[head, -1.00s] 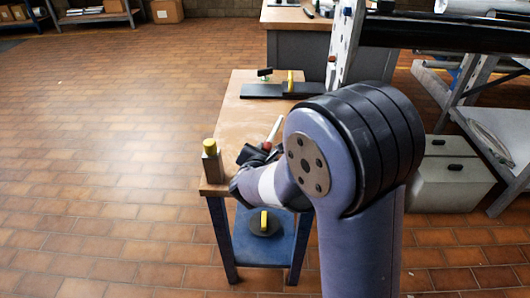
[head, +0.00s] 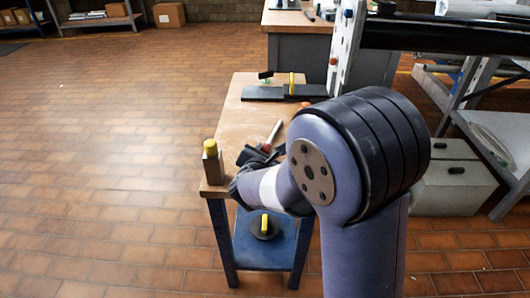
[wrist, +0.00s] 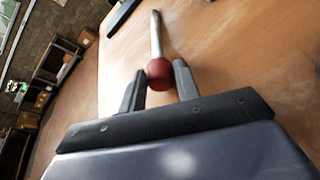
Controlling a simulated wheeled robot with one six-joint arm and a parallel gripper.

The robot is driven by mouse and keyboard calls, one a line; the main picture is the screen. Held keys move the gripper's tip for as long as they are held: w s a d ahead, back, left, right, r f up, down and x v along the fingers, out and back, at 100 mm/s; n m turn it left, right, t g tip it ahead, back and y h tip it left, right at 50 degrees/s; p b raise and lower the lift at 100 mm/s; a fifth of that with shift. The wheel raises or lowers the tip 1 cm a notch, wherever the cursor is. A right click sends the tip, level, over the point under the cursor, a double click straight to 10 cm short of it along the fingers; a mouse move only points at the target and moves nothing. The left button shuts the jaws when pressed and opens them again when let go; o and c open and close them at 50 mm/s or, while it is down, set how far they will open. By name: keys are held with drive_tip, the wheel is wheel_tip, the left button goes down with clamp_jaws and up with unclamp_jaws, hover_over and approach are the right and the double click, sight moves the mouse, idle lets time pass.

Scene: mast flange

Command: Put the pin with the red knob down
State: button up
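The pin has a pale shaft (head: 274,131) and a red knob (head: 266,147). In the wrist view, the red knob (wrist: 159,72) sits between my fingertips and its shaft (wrist: 156,35) points away from me. My gripper (wrist: 160,77) looks closed on the knob from both sides. In the head view, my gripper (head: 257,155) is low over the near end of the wooden table (head: 240,120), partly hidden by my arm. I cannot tell whether the pin touches the tabletop.
A block with a yellow top (head: 211,160) stands at the table's near left corner. A dark plate with a yellow handle (head: 285,93) lies at the far end. A dark disc with a yellow handle (head: 265,228) is on the blue lower shelf. The tabletop's middle is clear.

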drive_tip(key=shift+s+d+g+p, duration=0.15)
drive_tip(key=shift+d+g+p, duration=0.15)
drive_tip(key=shift+p, duration=0.8)
drive_tip(key=p+v, duration=0.2)
drive_tip(key=v, duration=1)
drive_tip(key=shift+a+f, duration=0.15)
